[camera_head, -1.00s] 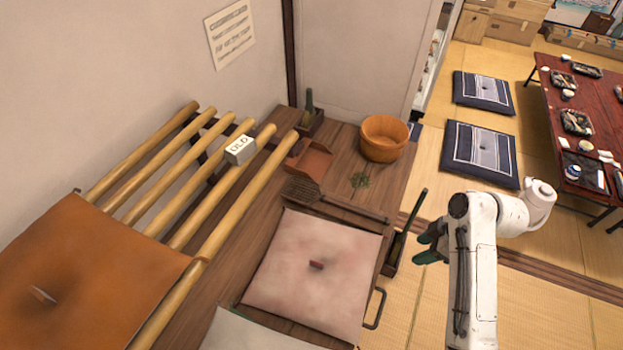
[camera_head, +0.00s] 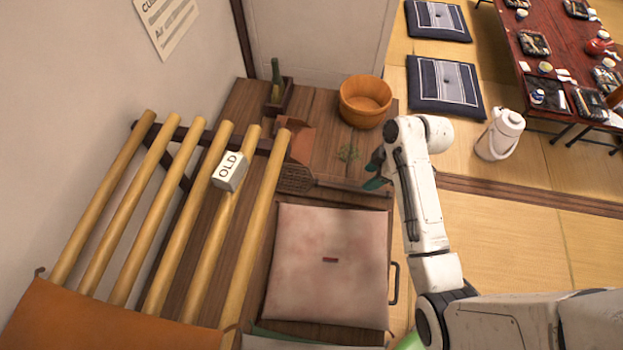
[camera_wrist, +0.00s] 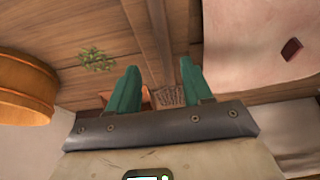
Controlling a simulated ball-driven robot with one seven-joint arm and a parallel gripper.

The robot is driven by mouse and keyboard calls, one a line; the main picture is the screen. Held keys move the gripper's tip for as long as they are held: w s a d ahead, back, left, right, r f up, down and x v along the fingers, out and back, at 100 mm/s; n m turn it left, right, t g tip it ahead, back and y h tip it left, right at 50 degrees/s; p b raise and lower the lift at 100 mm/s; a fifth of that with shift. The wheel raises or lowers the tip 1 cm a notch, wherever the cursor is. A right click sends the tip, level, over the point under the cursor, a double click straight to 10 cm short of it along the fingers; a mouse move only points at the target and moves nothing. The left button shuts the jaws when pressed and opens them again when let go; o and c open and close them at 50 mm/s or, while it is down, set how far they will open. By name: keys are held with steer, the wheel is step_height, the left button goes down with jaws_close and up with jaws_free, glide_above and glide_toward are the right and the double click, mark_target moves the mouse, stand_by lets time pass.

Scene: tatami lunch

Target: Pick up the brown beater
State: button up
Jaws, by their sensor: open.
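In the wrist view, my gripper (camera_wrist: 160,72) is open and empty. The beater's handle (camera_wrist: 158,25) and woven head (camera_wrist: 170,95) appear in the gap between the fingers. I cannot tell how high the fingers are above it.
A wooden tub (camera_head: 366,100) stands behind my gripper. A brown dustpan (camera_head: 300,140) and a green sprig (camera_head: 348,153) lie near the beater. Yellow poles (camera_head: 262,210) carry a block marked OLD (camera_head: 229,171) at the left. A white jug (camera_head: 500,135) stands at the right.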

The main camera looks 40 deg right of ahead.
mark_target(358, 188)
steer(key=shift+s+a+p+x, duration=0.15)
steer(key=shift+p+x, duration=0.1)
steer(key=shift+x, duration=1.35)
steer(key=shift+s+a+p+x, duration=0.1)
steer(key=shift+p+x, duration=0.1)
steer(key=shift+x, duration=1.35)
steer(key=shift+c, duration=0.5)
jaws_close()
